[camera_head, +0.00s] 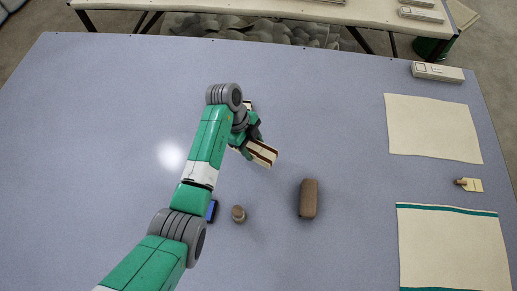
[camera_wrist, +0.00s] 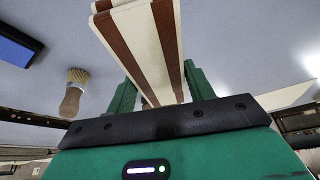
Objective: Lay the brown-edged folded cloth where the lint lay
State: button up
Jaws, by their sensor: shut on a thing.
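The brown-edged folded cloth (camera_head: 263,153) is cream with brown stripes and hangs in my gripper (camera_head: 250,139) above the middle of the table. In the wrist view the folded cloth (camera_wrist: 143,45) sticks out from between the two green fingers of my gripper (camera_wrist: 160,92), which is shut on it. The cloth is tilted, with its layers showing at the edge. I cannot make out any lint on the table, and my arm hides part of the surface.
A brown block (camera_head: 308,198) and a brush (camera_head: 238,214) stand near the front, with a blue item (camera_head: 211,211) beside my arm. A plain cream cloth (camera_head: 432,128), a teal-edged cloth (camera_head: 452,248), a small tag (camera_head: 469,185) and a white box (camera_head: 437,72) lie right. The table's left is clear.

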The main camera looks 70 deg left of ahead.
aim_at(253, 154)
jog(key=shift+f+b, duration=0.85)
jog(key=shift+f, duration=2.4)
jog(key=shift+f, duration=0.1)
jog(key=o, duration=1.1)
jog(key=shift+c, duration=0.2)
jog(key=shift+r, duration=0.3)
jog(key=p+v, duration=0.3)
jog(key=v, duration=0.8)
jog(key=shift+s+a+r, duration=0.1)
jog(key=shift+s+r, duration=0.05)
jog(key=shift+r, duration=0.15)
